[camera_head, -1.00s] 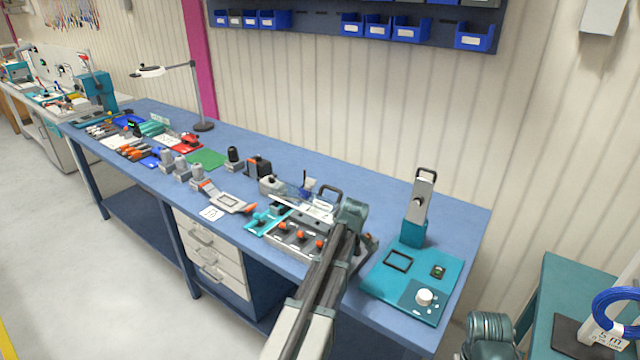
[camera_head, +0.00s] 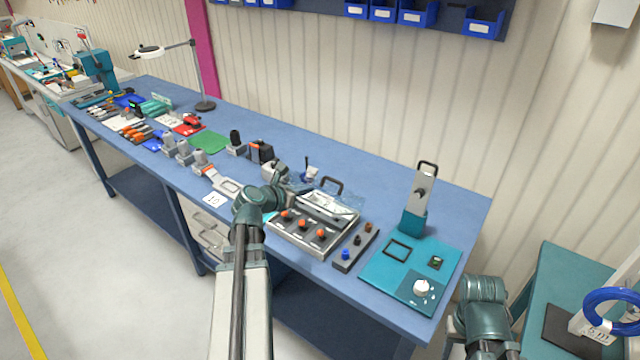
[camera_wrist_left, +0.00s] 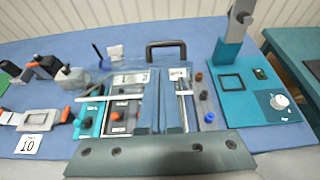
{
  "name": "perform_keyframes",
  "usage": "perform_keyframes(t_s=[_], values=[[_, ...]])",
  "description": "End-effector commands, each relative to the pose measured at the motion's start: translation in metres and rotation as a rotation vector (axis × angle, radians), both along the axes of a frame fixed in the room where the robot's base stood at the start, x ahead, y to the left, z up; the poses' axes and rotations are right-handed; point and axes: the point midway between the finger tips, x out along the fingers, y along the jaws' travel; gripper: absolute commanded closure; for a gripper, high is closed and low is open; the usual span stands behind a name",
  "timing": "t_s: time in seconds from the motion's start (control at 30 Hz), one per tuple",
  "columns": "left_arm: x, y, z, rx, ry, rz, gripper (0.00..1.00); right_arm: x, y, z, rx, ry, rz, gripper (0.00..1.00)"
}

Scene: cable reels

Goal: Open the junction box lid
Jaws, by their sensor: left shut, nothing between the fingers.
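The junction box appears to be the pale grey box (camera_head: 328,211) on the blue bench, behind a grey panel with orange knobs (camera_head: 300,235). A dark handle (camera_head: 332,184) stands at its back and also shows in the left wrist view (camera_wrist_left: 166,46). A faint see-through sheet seems to lie by the handle; I cannot tell whether it is the lid. My left gripper (camera_wrist_left: 160,82) is shut and empty, in front of the handle and over the box area. Its fingertips are hidden in the head view, where its wrist stands left of the box.
A small block with coloured buttons (camera_head: 356,247) and a teal panel (camera_head: 385,277) with an upright post (camera_head: 420,195) stand to the right. Grey connectors, a green mat (camera_head: 209,143) and a lamp (camera_head: 203,80) are to the left. The bench's back right is clear.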

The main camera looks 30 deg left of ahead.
Motion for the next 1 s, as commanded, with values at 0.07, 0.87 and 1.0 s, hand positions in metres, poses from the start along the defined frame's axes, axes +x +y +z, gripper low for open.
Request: perform_keyframes(t_s=[0.07, 0.87, 1.0], values=[[0.007, 0.000, -0.005, 0.001, 0.001, -0.003, 1.00, 0.000, 0.000, -0.005, 0.000, 0.000, 0.001, 0.50], [0.090, -0.008, -0.041, 0.004, 0.003, -0.004, 1.00, 0.000, 0.000, -0.041, -0.001, 0.000, 0.003, 0.50], [0.090, -0.008, -0.041, 0.004, 0.003, -0.004, 1.00, 0.000, 0.000, -0.040, -0.001, 0.000, 0.003, 0.50]])
